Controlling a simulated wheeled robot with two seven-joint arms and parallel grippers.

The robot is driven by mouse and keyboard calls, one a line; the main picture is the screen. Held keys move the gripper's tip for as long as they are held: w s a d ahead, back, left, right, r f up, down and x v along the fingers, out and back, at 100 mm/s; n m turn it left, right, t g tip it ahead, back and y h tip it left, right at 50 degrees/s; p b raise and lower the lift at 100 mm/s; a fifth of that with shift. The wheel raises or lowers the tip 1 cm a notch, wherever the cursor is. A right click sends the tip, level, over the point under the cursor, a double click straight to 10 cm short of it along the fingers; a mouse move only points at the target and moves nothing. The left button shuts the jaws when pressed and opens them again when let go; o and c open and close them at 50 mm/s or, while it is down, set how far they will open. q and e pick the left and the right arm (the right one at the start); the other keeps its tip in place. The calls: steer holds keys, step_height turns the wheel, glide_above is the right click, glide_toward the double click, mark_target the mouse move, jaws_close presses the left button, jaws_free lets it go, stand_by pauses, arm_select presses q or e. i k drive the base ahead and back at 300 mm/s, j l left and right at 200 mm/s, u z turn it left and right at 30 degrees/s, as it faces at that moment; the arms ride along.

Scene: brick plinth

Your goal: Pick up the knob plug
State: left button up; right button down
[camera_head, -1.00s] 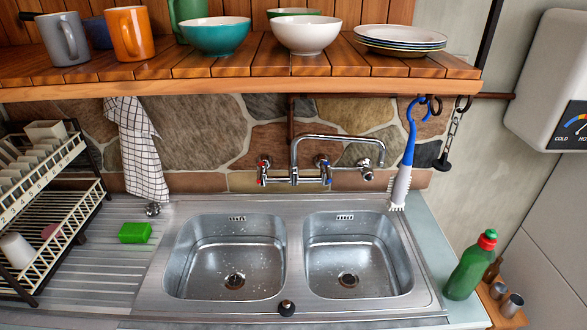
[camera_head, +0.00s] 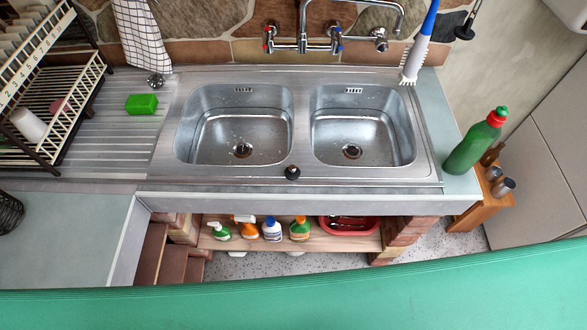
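A small dark plug with a round knob (camera_head: 292,172) sits upright on the front rim of the steel double sink (camera_head: 300,187), near the middle between the two basins. A second plug, black and on a chain (camera_head: 465,31), hangs at the upper right. A small round silvery piece (camera_head: 155,81) lies on the drainboard at the back left; I cannot tell what it is. Both basins look empty. Neither of my grippers is in view.
A green sponge (camera_head: 142,104) lies on the drainboard beside the dish rack (camera_head: 62,100). A green bottle (camera_head: 474,143) stands right of the sink. The tap (camera_head: 303,42) rises behind. Spray bottles (camera_head: 271,229) stand on a shelf below. The front rim around the knob is clear.

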mark_target(292, 174)
steer(key=l+u, duration=0.15)
steer(key=u, duration=0.25)
steer(key=l+u, duration=0.2)
steer(key=u, duration=0.15)
steer(key=k+l+u, duration=0.1)
steer(key=u, duration=0.3)
steer(key=l+u, duration=0.2)
steer(key=u, duration=0.2)
steer(key=k+l, duration=0.35)
